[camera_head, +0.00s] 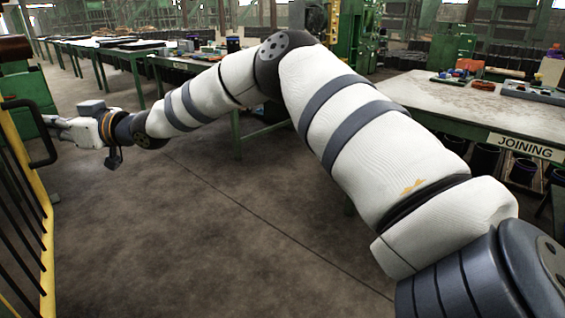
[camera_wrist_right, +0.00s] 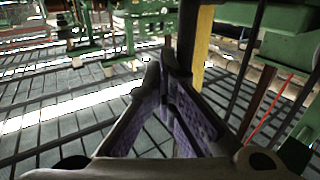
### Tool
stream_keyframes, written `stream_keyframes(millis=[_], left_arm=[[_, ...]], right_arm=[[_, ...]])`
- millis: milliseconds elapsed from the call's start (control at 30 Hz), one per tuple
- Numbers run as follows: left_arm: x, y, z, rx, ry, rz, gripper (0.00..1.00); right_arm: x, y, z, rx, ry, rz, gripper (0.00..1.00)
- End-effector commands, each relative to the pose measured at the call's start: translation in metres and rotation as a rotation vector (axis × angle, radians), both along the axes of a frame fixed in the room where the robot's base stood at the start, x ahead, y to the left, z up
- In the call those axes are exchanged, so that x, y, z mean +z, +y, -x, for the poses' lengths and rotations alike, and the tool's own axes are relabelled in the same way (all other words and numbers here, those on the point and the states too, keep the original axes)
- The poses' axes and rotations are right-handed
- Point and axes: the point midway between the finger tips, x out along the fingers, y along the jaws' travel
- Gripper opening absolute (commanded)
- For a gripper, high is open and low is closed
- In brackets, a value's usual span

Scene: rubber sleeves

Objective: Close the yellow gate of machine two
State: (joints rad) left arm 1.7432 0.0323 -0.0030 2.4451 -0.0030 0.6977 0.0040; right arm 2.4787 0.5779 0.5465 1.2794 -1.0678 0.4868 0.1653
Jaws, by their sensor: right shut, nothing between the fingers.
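The yellow gate (camera_head: 47,255) with dark vertical bars stands at the left edge of the head view, only partly in frame. A black bent handle (camera_head: 48,148) sticks out from its upper part. My right arm reaches across to the left, and its gripper (camera_head: 48,122) is beside the handle; I cannot tell if they touch. In the right wrist view my right gripper (camera_wrist_right: 168,68) has its fingers together with nothing between them. A yellow post (camera_wrist_right: 202,48) and dark bars of the gate show just beyond and right of the fingertips. My left gripper is not in view.
Green machine parts (camera_head: 32,95) stand behind the gate at the left. A table marked JOINING (camera_head: 455,100) with small items is at the right. Long green-legged workbenches (camera_head: 140,50) run along the back. The grey floor (camera_head: 190,230) in the middle is clear.

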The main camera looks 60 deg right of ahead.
Motion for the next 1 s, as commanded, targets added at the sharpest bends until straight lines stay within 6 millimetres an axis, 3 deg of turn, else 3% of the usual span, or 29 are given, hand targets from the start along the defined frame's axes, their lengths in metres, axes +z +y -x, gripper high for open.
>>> stream_keyframes(millis=[400, 1000], left_arm=[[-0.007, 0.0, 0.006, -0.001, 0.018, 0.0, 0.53], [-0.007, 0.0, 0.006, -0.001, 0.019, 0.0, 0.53]], right_arm=[[-0.001, 0.033, -0.017, -0.021, 0.0, 0.001, 0.0], [0.0, 0.036, -0.018, -0.024, -0.001, 0.0, 0.0]])
